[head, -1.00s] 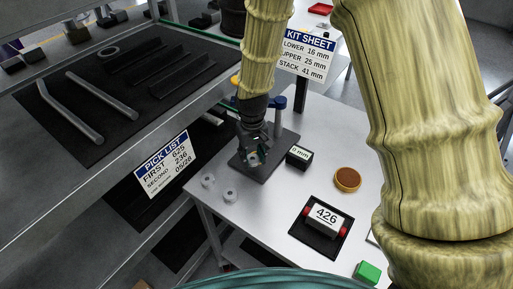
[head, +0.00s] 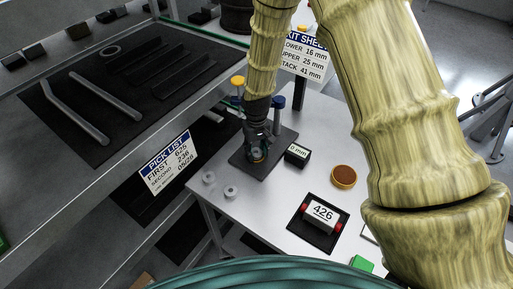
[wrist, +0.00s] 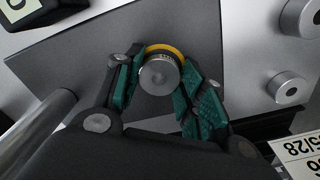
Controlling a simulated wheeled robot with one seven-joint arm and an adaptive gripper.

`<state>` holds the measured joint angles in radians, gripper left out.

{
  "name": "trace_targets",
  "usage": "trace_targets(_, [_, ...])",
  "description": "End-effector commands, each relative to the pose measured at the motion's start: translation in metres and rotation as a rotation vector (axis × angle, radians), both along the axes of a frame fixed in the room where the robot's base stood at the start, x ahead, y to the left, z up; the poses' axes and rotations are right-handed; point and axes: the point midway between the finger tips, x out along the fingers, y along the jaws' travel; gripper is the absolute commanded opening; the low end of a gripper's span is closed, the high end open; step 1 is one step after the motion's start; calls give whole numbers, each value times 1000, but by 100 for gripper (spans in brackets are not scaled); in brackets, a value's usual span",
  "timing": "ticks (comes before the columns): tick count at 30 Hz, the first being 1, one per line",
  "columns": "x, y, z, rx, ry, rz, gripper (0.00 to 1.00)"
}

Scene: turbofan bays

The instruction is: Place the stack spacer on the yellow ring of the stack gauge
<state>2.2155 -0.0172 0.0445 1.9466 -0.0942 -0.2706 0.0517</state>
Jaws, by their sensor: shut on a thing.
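The stack gauge is a dark grey plate (head: 278,148) on the white table, with a yellow-topped post (head: 238,80) and a blue-topped post (head: 279,102) at its back. My gripper (head: 257,154) points down over this plate. In the wrist view my gripper (wrist: 160,88) has its green pads on both sides of a round metal stack spacer (wrist: 158,76) and is shut on it. The yellow ring (wrist: 166,48) shows as an arc just beyond the spacer's edge. The rest of the ring is hidden, and I cannot tell whether the spacer touches it.
Two small metal cylinders (head: 231,192) stand near the table's left edge. A black block labelled in mm (head: 297,153) is right of the plate. A shelf with a pick list (head: 168,162) is left.

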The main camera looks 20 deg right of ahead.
Motion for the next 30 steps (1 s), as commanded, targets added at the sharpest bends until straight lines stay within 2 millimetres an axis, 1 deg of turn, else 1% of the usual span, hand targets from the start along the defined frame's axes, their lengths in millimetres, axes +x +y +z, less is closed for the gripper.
trace_targets(11, [0,0,-4,0,-1,0,11])
trace_targets(12, [0,0,-3,0,-1,0,47])
trace_targets(14, [0,0,-3,0,-1,0,58])
trace_targets(15, [0,0,-3,0,0,0,61])
trace_targets(23, [0,0,-3,0,0,0,61])
trace_targets(28, [1,0,2,0,-1,0,61])
trace_targets(30, [1,0,7,0,-2,0,61])
